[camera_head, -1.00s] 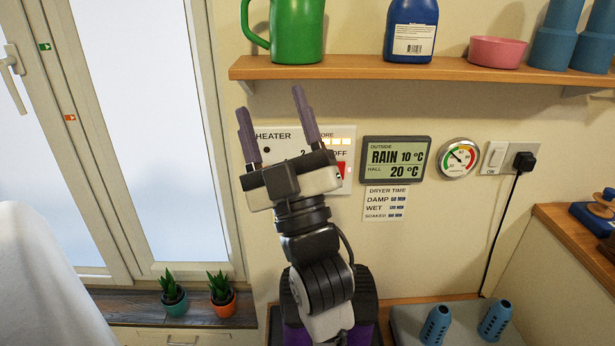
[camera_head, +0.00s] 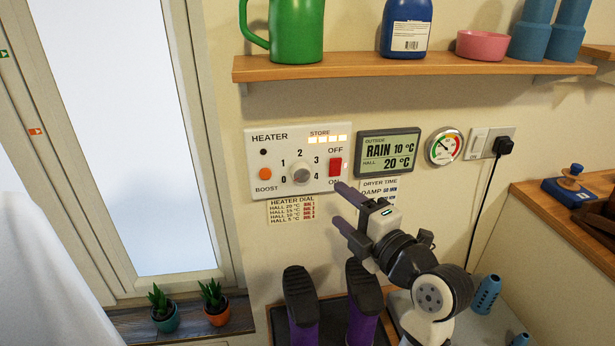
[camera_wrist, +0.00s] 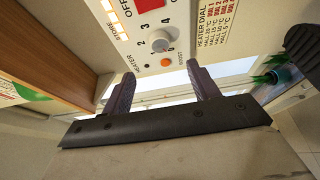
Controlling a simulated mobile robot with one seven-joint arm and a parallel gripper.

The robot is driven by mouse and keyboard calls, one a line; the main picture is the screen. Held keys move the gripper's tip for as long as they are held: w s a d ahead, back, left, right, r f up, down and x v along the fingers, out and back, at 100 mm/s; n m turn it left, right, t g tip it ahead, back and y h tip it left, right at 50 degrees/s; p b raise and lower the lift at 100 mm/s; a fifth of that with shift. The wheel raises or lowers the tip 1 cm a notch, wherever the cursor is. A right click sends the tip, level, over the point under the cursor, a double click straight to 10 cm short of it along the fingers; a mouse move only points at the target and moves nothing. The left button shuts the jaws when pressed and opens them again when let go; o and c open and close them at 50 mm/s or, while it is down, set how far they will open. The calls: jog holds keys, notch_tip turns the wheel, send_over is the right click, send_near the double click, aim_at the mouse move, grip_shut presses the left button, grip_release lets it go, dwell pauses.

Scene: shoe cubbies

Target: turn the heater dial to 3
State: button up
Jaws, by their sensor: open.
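The white heater panel (camera_head: 290,137) is on the wall under the shelf and also shows in the wrist view (camera_wrist: 178,12). Its round grey dial (camera_head: 301,176) is low in the middle, with the numbers 0 to 4 around it. The dial also shows in the wrist view (camera_wrist: 160,42), where I cannot tell which number it points to. My gripper (camera_head: 338,204) is open and empty, below and right of the dial, apart from it. In the wrist view my two fingers (camera_wrist: 160,73) are spread, with the dial beyond and between them.
A red switch (camera_head: 335,167) and an orange boost button (camera_head: 265,174) flank the dial. A heater dial chart (camera_head: 291,210) hangs below. The weather display (camera_head: 388,152) is to the right. The wooden shelf (camera_head: 400,68) runs above. Purple boots (camera_head: 303,330) stand below.

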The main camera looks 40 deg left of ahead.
aim_at(304, 177)
jog(key=p+x, duration=0.2)
jog(key=x, duration=1)
jog(key=shift+a+p, duration=0.15)
jog(key=shift+p, duration=0.25)
jog(key=c, duration=1)
jog(key=shift+o, duration=0.2)
jog(key=shift+f, duration=0.1)
jog(key=shift+f+b, duration=0.1)
jog(key=shift+b, duration=0.35)
